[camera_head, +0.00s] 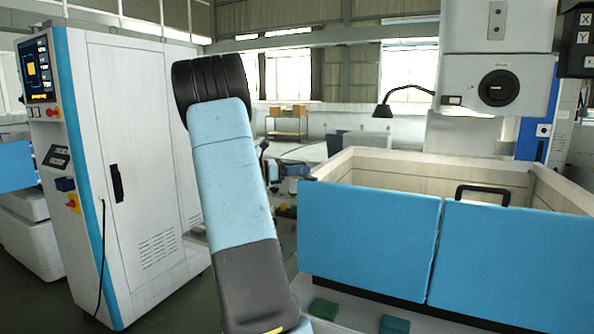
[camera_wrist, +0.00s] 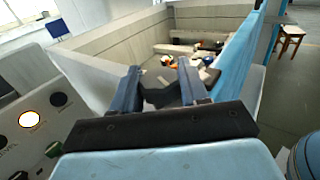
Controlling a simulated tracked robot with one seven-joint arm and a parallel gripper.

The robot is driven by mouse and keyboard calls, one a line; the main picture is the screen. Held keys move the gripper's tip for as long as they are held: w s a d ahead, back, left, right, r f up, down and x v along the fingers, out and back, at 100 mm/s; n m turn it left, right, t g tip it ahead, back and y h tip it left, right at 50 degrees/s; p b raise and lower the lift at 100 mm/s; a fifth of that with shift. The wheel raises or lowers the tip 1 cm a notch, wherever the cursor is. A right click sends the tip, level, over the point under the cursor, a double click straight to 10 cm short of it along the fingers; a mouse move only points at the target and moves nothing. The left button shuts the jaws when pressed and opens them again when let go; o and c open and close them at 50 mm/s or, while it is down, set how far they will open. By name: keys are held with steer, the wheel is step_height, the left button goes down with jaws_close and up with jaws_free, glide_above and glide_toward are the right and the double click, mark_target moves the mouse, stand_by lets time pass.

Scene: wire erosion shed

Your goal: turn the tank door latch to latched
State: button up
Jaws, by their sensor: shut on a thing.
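My gripper (camera_wrist: 160,88) shows in the wrist view, with its two fingers on either side of a dark piece (camera_wrist: 161,97). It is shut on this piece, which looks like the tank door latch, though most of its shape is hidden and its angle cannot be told. The tank (camera_wrist: 118,45) stands behind the fingers, its blue door side (camera_wrist: 238,52) on the right. In the head view the tank front has two blue door panels (camera_head: 368,236) (camera_head: 515,262) with a seam between them. My gripper and the latch do not show clearly there; my arm runs up at the centre left.
Several small parts (camera_wrist: 190,62) lie in the tank. A white cabinet (camera_head: 135,160) stands left of my arm. A machine head (camera_head: 495,85) hangs over the tank.

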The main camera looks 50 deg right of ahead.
steer(key=shift+s+n+t+h, duration=0.1)
steer(key=shift+n+t+h, duration=0.5)
steer(key=shift+t, duration=0.3)
steer(key=o, duration=1)
steer(key=shift+r, duration=0.15)
steer(key=shift+o, duration=0.2)
steer(key=v, duration=1.4)
steer(key=shift+s, duration=0.1)
